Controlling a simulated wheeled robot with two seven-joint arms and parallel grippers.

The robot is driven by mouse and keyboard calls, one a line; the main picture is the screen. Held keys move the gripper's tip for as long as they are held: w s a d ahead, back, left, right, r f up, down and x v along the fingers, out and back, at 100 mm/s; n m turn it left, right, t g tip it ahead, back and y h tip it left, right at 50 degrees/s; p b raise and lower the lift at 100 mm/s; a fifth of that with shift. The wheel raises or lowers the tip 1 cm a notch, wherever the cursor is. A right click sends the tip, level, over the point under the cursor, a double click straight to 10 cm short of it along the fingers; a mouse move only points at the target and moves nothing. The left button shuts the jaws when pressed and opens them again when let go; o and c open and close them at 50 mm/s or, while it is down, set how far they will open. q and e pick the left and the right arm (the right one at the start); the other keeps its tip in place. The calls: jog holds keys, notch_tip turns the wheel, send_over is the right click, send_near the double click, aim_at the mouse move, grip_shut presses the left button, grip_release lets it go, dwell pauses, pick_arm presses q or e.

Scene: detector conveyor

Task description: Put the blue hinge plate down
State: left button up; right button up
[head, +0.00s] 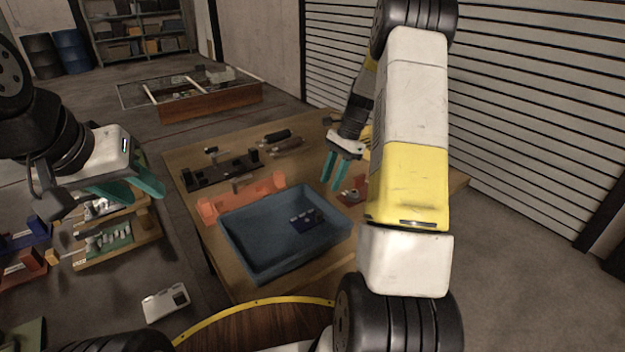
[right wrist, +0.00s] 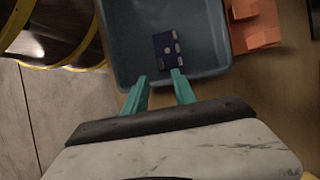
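The blue hinge plate (head: 307,221) lies on the floor of the blue tray (head: 252,257), toward its right side. In the right wrist view the dark blue plate (right wrist: 165,46) shows pale knuckles along one edge and lies in the tray (right wrist: 204,27), beyond my fingertips. My right gripper (head: 336,184) is open and empty, above the table by the tray's far right edge; its two teal fingers (right wrist: 158,80) stand apart, and the plate is not between them. My left gripper (head: 140,194) is away to the left, off the table, with its teal fingers apart and nothing visible between them.
An orange bracket (head: 242,196) and a black fixture (head: 221,172) lie behind the tray on the wooden table (head: 184,157). A small red part (head: 354,192) sits right of the tray. Racks with parts (head: 118,237) stand at left. A white device (head: 166,302) is at lower left.

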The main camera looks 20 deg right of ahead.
jog(key=s+a+r+n+t+h, duration=0.15)
jog(key=s+a+r+n, duration=0.3)
jog(key=r, duration=0.45)
jog(key=s+a+r+n+t, duration=0.25)
jog(key=s+r, duration=0.35)
jog(key=r, duration=0.3)
jog(key=s+a+r+n+t, duration=0.2)
jog(key=s+n, duration=0.1)
jog(key=s, duration=0.4)
jog(key=s+a+r+n+t, duration=0.1)
jog(key=s+a+n, duration=0.1)
jog(key=s+n, duration=0.2)
jog(key=s, duration=0.3)
jog(key=shift+s+a+r+n+t+h, duration=0.25)
jog(key=shift+s+r+n+t+h, duration=0.05)
jog(key=shift+s+r+t+h, duration=0.1)
